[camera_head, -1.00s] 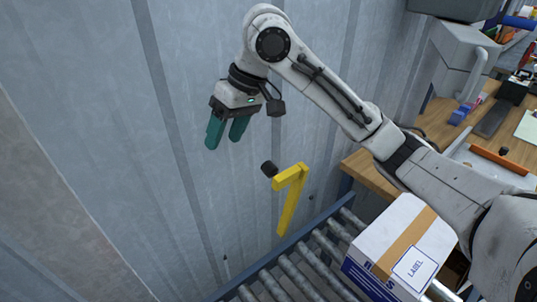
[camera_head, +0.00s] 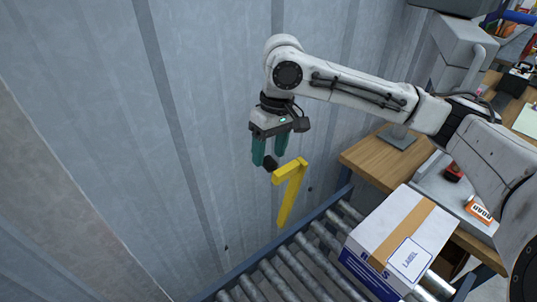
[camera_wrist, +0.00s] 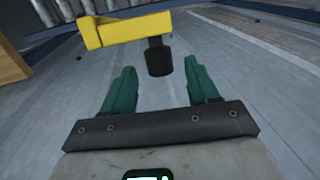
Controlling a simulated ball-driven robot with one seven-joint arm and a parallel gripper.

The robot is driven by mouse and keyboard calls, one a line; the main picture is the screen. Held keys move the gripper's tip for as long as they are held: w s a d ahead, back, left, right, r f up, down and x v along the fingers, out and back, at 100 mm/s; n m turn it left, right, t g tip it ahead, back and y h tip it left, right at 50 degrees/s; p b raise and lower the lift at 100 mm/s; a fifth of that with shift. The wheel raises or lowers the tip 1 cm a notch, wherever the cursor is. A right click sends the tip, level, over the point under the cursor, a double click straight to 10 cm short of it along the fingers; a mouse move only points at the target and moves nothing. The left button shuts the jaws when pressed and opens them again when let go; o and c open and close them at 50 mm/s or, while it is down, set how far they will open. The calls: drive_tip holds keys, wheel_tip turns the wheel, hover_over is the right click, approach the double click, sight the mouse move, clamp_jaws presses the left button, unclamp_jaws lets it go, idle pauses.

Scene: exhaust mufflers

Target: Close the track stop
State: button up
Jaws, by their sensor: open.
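The track stop is a yellow bent bar (camera_head: 289,192) with a black knob (camera_head: 270,163) at its upper end, standing raised beside the roller track by the metal wall. In the wrist view the yellow bar (camera_wrist: 127,29) crosses the top and the black knob (camera_wrist: 158,60) hangs from its right end. My gripper (camera_head: 269,160) has green fingers and points down at the knob. Its fingers (camera_wrist: 163,85) are open, with the knob ahead of and between them in the wrist view. I cannot tell whether a finger touches it.
A roller conveyor (camera_head: 287,270) with a blue side rail runs along the bottom. A white labelled box (camera_head: 399,240) sits on it at the right. A wooden workbench (camera_head: 370,160) stands behind. The corrugated metal wall (camera_head: 90,120) lies close behind my gripper.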

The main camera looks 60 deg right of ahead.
drive_tip(key=shift+a+f, duration=0.15)
drive_tip(key=shift+f, duration=0.9)
clamp_jaws()
